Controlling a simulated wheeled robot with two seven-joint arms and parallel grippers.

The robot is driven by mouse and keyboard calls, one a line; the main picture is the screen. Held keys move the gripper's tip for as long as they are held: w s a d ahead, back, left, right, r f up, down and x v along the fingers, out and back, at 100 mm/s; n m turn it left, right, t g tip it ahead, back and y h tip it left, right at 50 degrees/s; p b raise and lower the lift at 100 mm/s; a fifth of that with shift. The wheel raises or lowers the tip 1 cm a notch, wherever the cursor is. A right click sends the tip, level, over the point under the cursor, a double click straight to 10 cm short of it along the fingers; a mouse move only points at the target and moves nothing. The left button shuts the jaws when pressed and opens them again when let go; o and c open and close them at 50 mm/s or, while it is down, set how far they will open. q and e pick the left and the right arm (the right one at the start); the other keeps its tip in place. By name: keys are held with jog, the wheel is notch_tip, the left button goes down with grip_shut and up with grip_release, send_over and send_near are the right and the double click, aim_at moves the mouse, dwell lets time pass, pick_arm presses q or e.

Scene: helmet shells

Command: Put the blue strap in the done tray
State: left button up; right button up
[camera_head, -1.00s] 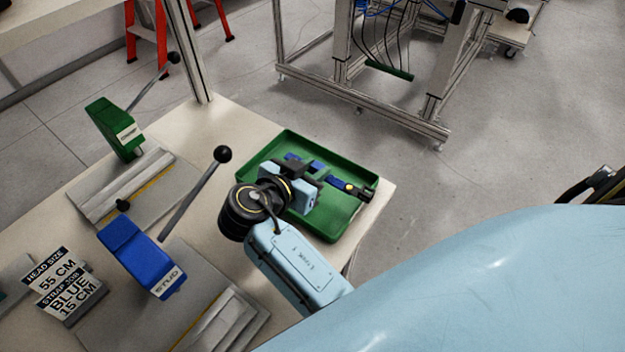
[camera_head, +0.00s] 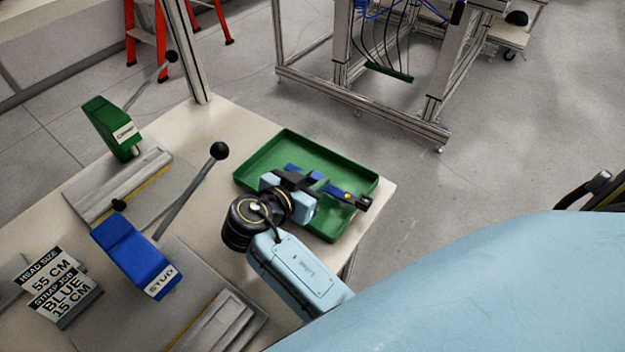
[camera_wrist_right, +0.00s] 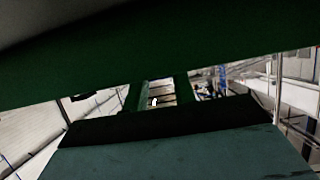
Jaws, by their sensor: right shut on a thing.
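The green done tray (camera_head: 272,160) lies at the far right corner of the table in the head view. My right gripper (camera_head: 312,184) is over the tray, shut on the blue strap (camera_head: 292,169). The strap shows on both sides of the fingers, with a dark end piece on the right. I cannot tell whether the strap touches the tray floor. The right wrist view shows mostly a dark green surface up close; the strap cannot be made out there. My left gripper is not in view.
A blue press marked STUD (camera_head: 133,255) with a long black-knobbed lever stands left of my arm. A green press (camera_head: 112,125) stands behind it. Bare table lies between the presses and the tray.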

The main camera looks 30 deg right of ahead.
jog(key=o, duration=0.9)
jog(key=shift+s+f, duration=0.2)
jog(key=shift+f, duration=0.4)
jog(key=shift+o, duration=0.2)
jog(key=shift+w+r+p, duration=0.1)
jog(key=shift+r+p, duration=0.4)
jog(key=v, duration=0.7)
jog(key=shift+w+a+r, duration=0.1)
jog(key=shift+a+r, duration=0.15)
jog(key=shift+r, duration=0.25)
